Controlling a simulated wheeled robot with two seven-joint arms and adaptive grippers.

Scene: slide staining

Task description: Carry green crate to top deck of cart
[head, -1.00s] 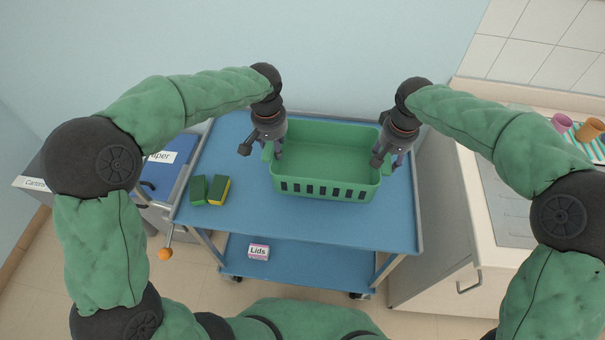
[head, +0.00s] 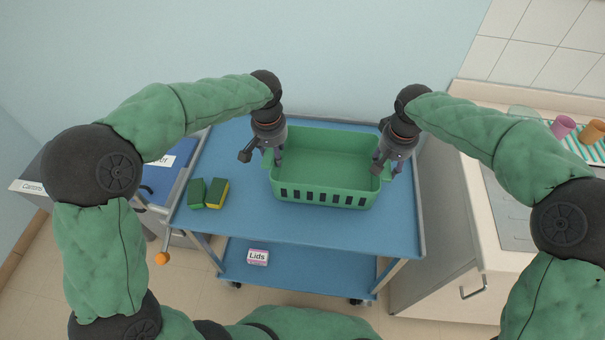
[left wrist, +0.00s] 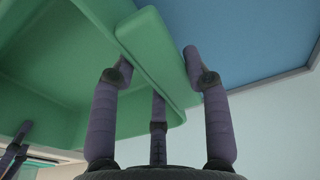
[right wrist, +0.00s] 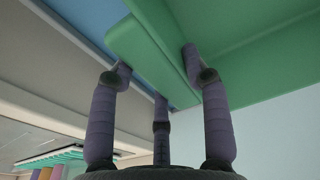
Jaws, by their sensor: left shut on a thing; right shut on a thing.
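The green crate (head: 325,196) is upright and empty, over the blue top deck (head: 240,222) of the cart. I cannot tell whether its base touches the deck. My left gripper (head: 272,160) is shut on the crate's left end; the left wrist view shows its fingers (left wrist: 158,70) on both sides of the green rim handle (left wrist: 160,55). My right gripper (head: 382,168) is shut on the right end; the right wrist view shows its fingers (right wrist: 158,70) around the other handle (right wrist: 150,60). The crate's underside is hidden.
Two green and yellow sponges (head: 208,194) lie on the deck left of the crate. A Lids box (head: 258,257) sits on the lower shelf. A counter with a sink and cups (head: 562,127) stands at right. A blue-lidded bin (head: 160,180) stands at left.

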